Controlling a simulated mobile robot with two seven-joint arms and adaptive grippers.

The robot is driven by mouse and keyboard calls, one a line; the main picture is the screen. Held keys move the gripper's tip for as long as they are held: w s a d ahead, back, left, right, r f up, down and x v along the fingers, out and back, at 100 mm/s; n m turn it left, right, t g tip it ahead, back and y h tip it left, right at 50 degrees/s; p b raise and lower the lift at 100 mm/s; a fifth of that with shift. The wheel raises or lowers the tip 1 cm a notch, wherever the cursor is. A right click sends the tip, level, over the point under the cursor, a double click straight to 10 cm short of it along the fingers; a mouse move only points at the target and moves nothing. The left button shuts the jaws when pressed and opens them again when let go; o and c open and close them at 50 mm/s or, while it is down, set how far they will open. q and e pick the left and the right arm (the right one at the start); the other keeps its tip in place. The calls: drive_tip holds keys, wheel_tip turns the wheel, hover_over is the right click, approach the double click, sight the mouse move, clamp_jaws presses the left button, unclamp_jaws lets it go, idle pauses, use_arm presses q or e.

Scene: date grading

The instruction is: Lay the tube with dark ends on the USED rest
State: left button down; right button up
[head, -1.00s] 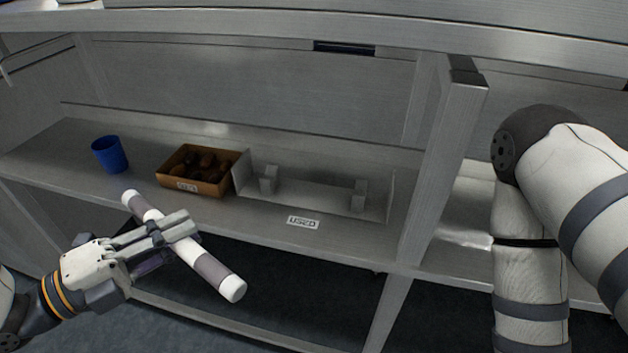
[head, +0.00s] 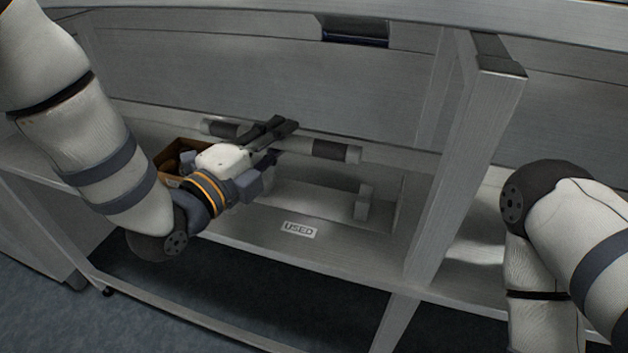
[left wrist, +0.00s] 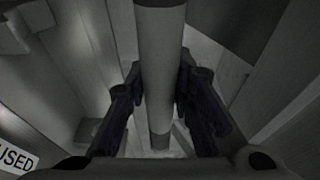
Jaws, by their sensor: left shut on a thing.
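A pale tube (head: 331,150) with dark bands near its white ends lies across my left gripper (head: 275,142), which is shut on its middle. The tube is roughly level and sits above and behind the USED rest, apart from its visible post. In the left wrist view the tube (left wrist: 160,65) runs between both fingers (left wrist: 158,105). The rest's right post (head: 362,203) shows in the head view; its left post is hidden behind my gripper. The USED label (head: 299,229) is on the shelf front, and also shows in the left wrist view (left wrist: 15,160). My right gripper is out of view.
A brown box (head: 172,158) is partly covered by my left arm. A shelf upright (head: 465,160) stands right of the rest. The upper board (head: 250,22) runs above, and the back panel (head: 220,70) is behind the tube. The shelf front by the label is clear.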

use_arm(q)
drive_tip(key=d+f, duration=0.1)
drive_tip(key=f, duration=0.1)
drive_tip(key=d+f, duration=0.2)
drive_tip(key=d+f+b, duration=0.1)
drive_tip(key=d, duration=0.1)
drive_tip(key=shift+w+d+f, duration=0.1)
drive_tip(key=shift+w+f, duration=0.25)
drive_tip(key=shift+f, duration=0.05)
drive_tip(key=f, duration=0.2)
drive_tip(key=f+b, duration=0.1)
drive_tip(key=f, duration=0.1)
drive_tip(key=shift+d, duration=0.3)
drive_tip(key=shift+r, duration=0.25)
drive_tip(key=shift+f, duration=0.1)
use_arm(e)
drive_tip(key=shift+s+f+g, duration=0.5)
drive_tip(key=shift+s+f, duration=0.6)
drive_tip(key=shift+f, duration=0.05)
use_arm(q)
drive_tip(key=c, duration=1.4)
unclamp_jaws()
drive_tip(key=p+v, duration=0.1)
drive_tip(key=v, duration=1.1)
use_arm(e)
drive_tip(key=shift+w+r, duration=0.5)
